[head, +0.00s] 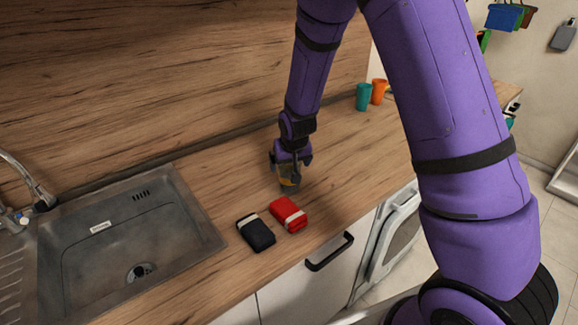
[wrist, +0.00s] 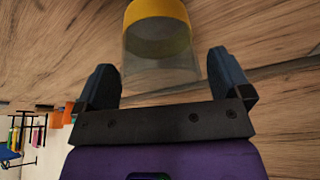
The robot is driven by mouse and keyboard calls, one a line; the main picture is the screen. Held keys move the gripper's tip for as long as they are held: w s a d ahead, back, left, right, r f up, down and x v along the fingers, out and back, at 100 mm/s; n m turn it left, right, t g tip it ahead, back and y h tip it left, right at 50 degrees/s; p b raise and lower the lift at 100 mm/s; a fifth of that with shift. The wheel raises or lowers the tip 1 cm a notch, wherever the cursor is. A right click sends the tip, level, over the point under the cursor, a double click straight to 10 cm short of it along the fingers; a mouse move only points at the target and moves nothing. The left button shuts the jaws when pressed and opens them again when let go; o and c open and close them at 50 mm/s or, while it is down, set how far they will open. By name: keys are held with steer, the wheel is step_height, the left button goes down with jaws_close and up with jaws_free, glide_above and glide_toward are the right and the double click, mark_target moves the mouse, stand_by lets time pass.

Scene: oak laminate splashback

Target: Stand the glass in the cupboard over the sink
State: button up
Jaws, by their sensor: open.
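The glass (wrist: 158,45) is clear with a yellow band, and the wrist view shows it between and just beyond the two spread fingers of my gripper (wrist: 163,68). In the head view the glass (head: 289,184) is on the wooden worktop, partly hidden by my gripper (head: 291,163), which points down over it. My gripper is open, and I see no clear contact of both fingers with the glass. The sink (head: 120,250) is at the left. The cupboard over the sink is not in view.
A red packet (head: 289,215) and a black packet (head: 256,232) lie on the worktop just in front of the glass. A teal cup (head: 363,97) and an orange cup (head: 379,91) stand further back at right. The wooden splashback (head: 150,80) rises behind.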

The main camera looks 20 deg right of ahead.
steer(key=v, duration=1)
